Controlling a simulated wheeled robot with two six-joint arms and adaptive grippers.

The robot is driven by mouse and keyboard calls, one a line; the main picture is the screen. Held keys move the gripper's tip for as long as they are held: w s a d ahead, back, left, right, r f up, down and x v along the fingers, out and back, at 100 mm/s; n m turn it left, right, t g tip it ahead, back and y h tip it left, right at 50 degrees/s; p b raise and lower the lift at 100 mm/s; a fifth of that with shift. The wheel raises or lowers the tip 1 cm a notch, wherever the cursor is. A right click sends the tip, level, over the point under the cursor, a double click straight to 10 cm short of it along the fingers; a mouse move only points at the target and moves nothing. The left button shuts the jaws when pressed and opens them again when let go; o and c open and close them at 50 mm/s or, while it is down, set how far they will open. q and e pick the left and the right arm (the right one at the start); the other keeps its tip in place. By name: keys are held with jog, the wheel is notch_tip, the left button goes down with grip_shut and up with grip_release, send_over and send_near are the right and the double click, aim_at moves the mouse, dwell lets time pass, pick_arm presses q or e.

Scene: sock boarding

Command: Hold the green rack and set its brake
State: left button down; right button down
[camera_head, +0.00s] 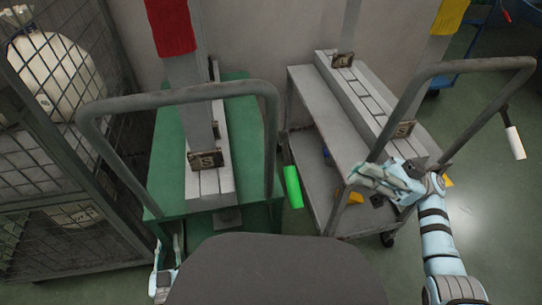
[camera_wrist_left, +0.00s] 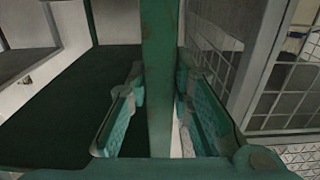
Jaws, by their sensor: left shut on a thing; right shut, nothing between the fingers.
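The green rack (camera_head: 162,190) stands left of centre in the head view, with a grey tubular push handle (camera_head: 180,97) above it. A lever with a bright green grip (camera_head: 293,187) hangs at its right side; I take it for the brake lever. My left gripper (camera_head: 169,250) is low at the rack's front left corner, shut on its green upright post. In the left wrist view the post (camera_wrist_left: 159,75) runs between the two fingers. My right gripper (camera_head: 366,174) is shut and empty, in front of the grey rack, apart from the green grip and to its right.
A grey rack (camera_head: 300,95) stands to the right, with its own handle (camera_head: 480,65) and a white-gripped lever (camera_head: 515,142). A mesh cage (camera_head: 60,90) holding white sacks stands close on the left. Open floor (camera_head: 490,220) lies at the right.

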pick_arm(q)
jog(key=c, duration=1.3)
grip_release()
jog(key=shift+c, duration=0.2)
jog(key=shift+s, duration=0.1)
